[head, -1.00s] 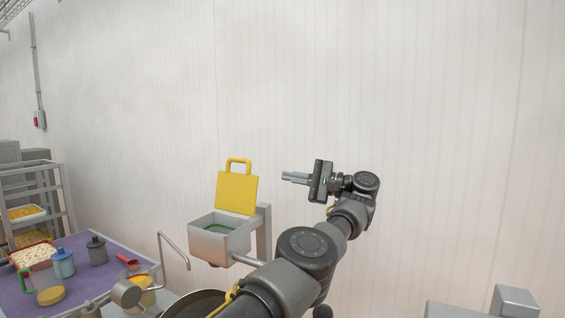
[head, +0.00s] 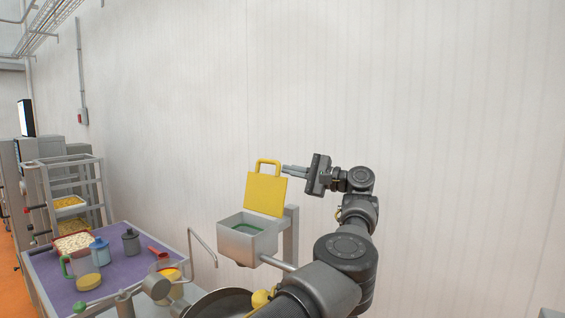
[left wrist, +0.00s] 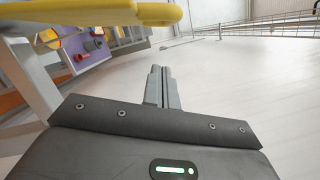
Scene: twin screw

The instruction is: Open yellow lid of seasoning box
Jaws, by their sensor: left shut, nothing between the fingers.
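The seasoning box (head: 248,240) is an open grey metal box with something green inside, mounted on a grey post. Its yellow lid (head: 265,193) stands upright at the back edge, with a loop handle on top. My left gripper (head: 285,167) is shut and empty, its fingertips pointing left right beside the lid's handle; I cannot tell whether they touch. In the left wrist view the shut fingers (left wrist: 161,72) point ahead, and a yellow bar, seemingly part of the lid (left wrist: 110,13), crosses the top left. My right gripper is not in view.
A purple-topped table (head: 120,265) with jars, a red scoop and a tray stands at the lower left. A shelf rack (head: 65,190) is behind it. A dark pan (head: 215,303) sits below the box.

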